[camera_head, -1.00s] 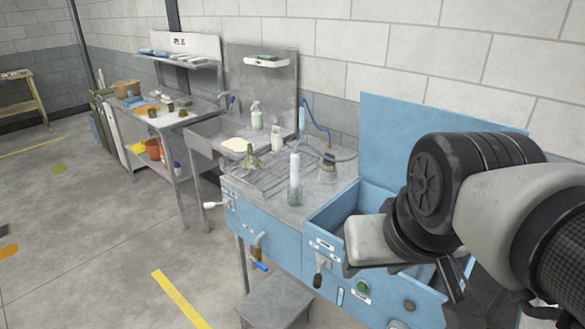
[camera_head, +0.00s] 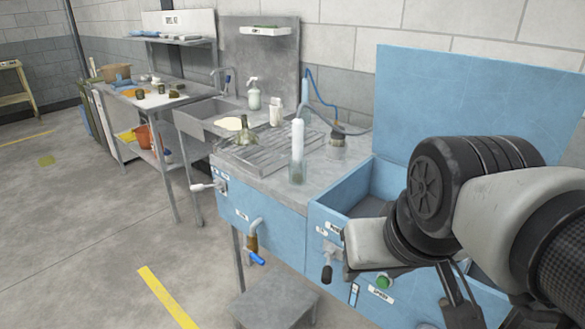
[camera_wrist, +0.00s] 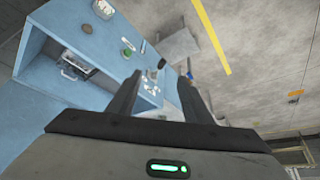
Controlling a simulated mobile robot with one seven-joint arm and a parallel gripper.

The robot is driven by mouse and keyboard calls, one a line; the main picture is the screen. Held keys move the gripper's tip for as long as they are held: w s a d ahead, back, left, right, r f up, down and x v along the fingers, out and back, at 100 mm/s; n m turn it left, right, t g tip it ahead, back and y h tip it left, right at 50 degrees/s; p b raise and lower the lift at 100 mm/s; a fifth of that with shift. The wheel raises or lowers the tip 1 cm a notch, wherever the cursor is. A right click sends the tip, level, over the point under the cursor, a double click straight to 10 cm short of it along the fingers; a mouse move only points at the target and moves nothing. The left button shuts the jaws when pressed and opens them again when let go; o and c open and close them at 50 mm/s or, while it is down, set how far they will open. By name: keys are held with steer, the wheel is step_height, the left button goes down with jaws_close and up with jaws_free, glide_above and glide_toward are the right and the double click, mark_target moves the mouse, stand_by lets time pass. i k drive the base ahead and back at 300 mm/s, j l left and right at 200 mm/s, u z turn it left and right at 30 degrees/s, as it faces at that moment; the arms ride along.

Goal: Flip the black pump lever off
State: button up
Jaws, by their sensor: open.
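The black pump lever (camera_head: 327,272) hangs downward from a pale mount on the blue cabinet's front, left of the green button (camera_head: 384,282). My gripper (camera_head: 462,298) is at the lower right of the head view, to the right of the lever and apart from it. In the wrist view my gripper (camera_wrist: 156,84) shows two dark fingers spread apart with nothing between them.
A white-handled lever (camera_head: 204,187) and a tap with a blue handle (camera_head: 256,257) stick out from the cabinet front at left. A grey step (camera_head: 272,302) stands below. Bottles, including a clear one (camera_head: 297,165), stand on the worktop. Open floor lies left.

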mark_target(327, 279)
steer(key=i+j, duration=0.2)
steer(key=j, duration=0.2)
steer(key=i+j, duration=0.2)
steer(key=j, duration=0.25)
steer(key=z, duration=1.95)
